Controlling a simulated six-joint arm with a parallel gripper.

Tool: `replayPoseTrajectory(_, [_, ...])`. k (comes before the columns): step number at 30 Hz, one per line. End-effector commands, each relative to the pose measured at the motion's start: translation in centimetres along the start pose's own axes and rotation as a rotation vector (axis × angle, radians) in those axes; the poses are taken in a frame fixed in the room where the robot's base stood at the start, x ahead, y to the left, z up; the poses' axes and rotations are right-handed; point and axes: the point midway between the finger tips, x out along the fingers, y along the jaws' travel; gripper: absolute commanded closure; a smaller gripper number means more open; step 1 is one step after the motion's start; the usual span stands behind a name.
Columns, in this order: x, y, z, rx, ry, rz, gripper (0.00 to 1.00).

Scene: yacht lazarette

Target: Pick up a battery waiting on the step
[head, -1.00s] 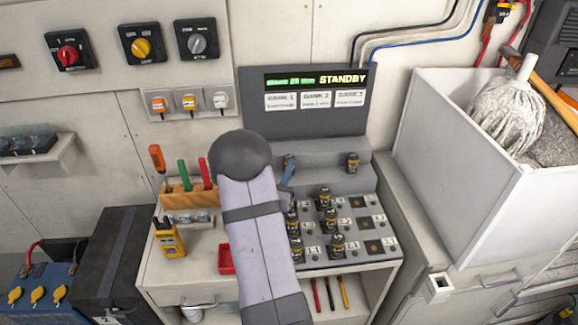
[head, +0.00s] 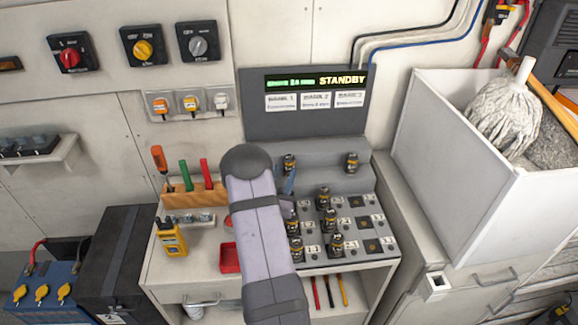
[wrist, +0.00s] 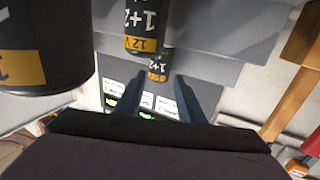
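Two dark batteries with gold bands stand upright on the raised step (head: 322,178) of the grey console, a left one (head: 289,164) and a right one (head: 351,162). Several more batteries (head: 336,244) stand in the slotted panel below. My gripper (wrist: 157,82) is open, its two blue-grey fingers apart. In the wrist view a battery (wrist: 157,66) shows beyond and between the fingers, not visibly touched. A nearer battery (wrist: 140,35) partly covers it. In the head view my arm hides most of the gripper; a finger shows just below the left step battery.
A large battery (wrist: 38,50) looms close at the wrist view's left. The STANDBY display panel (head: 305,100) rises behind the step. A tool rack (head: 192,196), red tray (head: 230,258) and yellow meter (head: 171,238) are left of my arm. A white bin (head: 455,165) with a mop stands right.

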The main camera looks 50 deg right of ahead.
Motion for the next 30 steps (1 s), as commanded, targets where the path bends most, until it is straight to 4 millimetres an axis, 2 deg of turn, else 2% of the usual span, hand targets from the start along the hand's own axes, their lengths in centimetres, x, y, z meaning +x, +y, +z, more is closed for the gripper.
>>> replayPoseTrajectory(13, [4.3, 0.1, -0.2, 0.001, 0.000, 0.003, 0.65])
replayPoseTrajectory(24, [4.8, 0.0, 0.0, -0.001, 0.000, 0.001, 0.65])
replayPoseTrajectory(28, [4.8, 0.0, 0.0, -0.001, 0.000, 0.001, 0.96])
replayPoseTrajectory(30, [4.9, 0.0, -0.1, 0.000, 0.003, 0.001, 0.98])
